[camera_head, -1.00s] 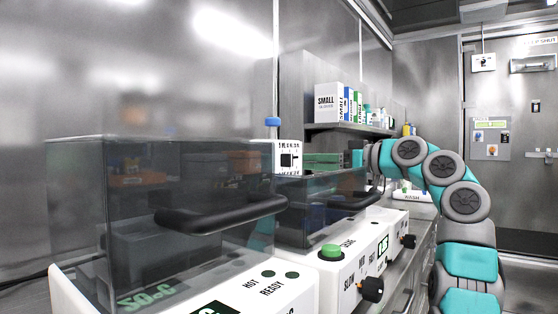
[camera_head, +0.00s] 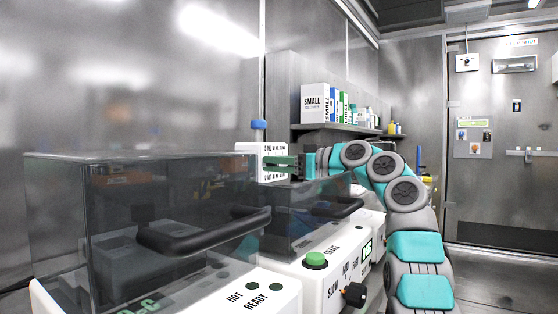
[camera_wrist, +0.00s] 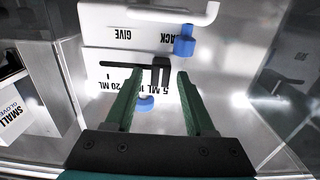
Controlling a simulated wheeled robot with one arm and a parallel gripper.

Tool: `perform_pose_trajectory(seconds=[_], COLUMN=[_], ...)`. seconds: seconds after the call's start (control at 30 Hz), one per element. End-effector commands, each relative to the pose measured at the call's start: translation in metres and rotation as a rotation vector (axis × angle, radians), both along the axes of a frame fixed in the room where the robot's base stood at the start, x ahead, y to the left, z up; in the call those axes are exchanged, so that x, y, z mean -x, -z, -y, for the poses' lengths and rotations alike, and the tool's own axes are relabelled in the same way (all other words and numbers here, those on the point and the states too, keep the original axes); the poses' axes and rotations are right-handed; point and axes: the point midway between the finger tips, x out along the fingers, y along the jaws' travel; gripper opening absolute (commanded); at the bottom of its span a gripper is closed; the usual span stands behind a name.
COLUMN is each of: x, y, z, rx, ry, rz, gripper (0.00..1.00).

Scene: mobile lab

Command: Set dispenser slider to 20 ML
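The white dispenser (camera_head: 246,149) with a blue top (camera_head: 258,125) stands behind the second clear-lidded machine in the head view. In the wrist view its white panel (camera_wrist: 105,55) appears upside down, with "20 ML" left and "5 ML" right. The black slider knob (camera_wrist: 161,70) stands above the labels, near "5 ML", beside a dark horizontal bar. My gripper (camera_wrist: 159,72) is open. Its green fingers lie on either side of the knob in the picture, with visible gaps; I cannot tell the depth. In the head view my gripper (camera_head: 268,161) is in front of the dispenser's face.
Two machines with dark clear lids and black handles (camera_head: 205,235) line the bench at left and middle. A shelf (camera_head: 340,128) with boxes (camera_head: 315,103) is above my forearm.

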Motion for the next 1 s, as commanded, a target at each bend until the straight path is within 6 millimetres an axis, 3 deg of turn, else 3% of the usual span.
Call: perform_pose_trajectory(seconds=[0.03, 0.47, 1.0], x=[0.0000, -0.0001, 0.0000], y=[0.0000, 0.0001, 0.0002], z=[0.0000, 0.0002, 0.0001], rx=[0.000, -0.001, -0.001], ry=[0.000, 0.000, 0.000], rz=[0.000, -0.001, -0.001], gripper=[0.47, 0.00, 0.00])
